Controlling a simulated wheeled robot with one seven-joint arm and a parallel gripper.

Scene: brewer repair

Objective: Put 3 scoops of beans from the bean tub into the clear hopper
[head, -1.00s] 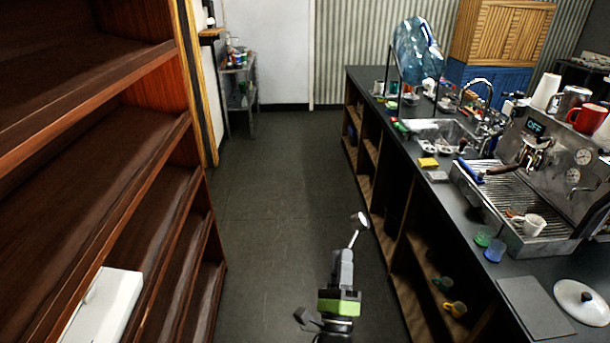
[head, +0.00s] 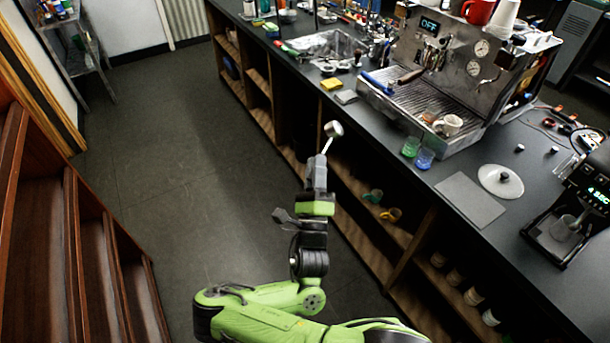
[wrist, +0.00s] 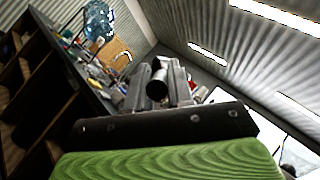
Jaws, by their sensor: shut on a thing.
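My gripper (head: 318,172) is shut on a metal scoop (head: 333,129), held up over the aisle in front of the counter. The scoop's small round cup is at its far end; I cannot tell whether it holds anything. In the wrist view the scoop's dark round handle end (wrist: 157,84) sits between the fingers (wrist: 158,95). I do not make out the bean tub. A grinder (head: 588,200) with a lit display stands at the right edge, cut off by the frame, and I cannot make out a clear hopper on it.
The dark counter (head: 425,200) runs along the right, with open shelves below. On it are an espresso machine (head: 450,60), a grey mat (head: 470,199), a white lid with black knob (head: 501,181) and green and blue cups. A brown shelf unit (head: 90,260) stands left. The floor between is clear.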

